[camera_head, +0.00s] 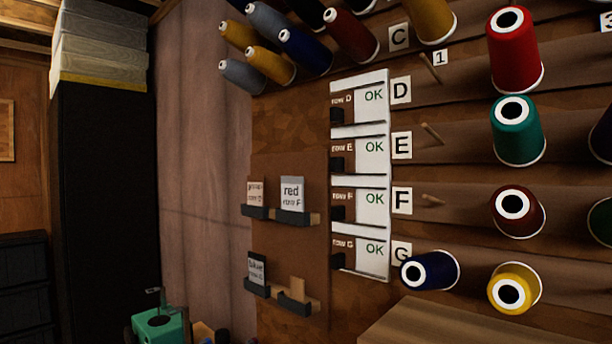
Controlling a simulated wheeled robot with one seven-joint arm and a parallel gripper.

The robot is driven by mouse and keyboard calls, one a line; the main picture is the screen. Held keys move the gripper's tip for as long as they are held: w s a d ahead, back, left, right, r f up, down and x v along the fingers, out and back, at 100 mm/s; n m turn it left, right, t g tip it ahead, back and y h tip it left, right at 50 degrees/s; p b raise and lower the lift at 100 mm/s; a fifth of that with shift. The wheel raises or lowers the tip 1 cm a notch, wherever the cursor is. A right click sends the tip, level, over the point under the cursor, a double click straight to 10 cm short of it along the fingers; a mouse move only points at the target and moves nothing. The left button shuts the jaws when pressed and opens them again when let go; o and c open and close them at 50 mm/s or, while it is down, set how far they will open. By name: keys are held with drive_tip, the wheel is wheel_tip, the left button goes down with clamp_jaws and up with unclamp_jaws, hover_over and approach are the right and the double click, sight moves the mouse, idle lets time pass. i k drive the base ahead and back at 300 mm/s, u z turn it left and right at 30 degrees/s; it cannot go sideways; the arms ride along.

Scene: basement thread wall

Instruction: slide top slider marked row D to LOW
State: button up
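The top slider unit, marked row D (342,99), is on a white panel on the wall, beside the large letter D (400,90). Its dark knob (337,116) sits at the left side of the strip, and the window to its right reads OK (374,96). Below it are like units for row E (342,149), row F (342,198) and row G (342,243), each also showing OK. The word LOW is not visible on any of them. My gripper is not in this view.
Thread cones on pegs fill the wall at right, including a red one (516,55) and a teal one (518,130). Small card holders (293,217) stick out at left. A wooden surface (450,322) is below. A green object (158,326) stands at lower left.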

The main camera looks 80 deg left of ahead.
sight(342, 109)
drive_tip(key=u, duration=2.45)
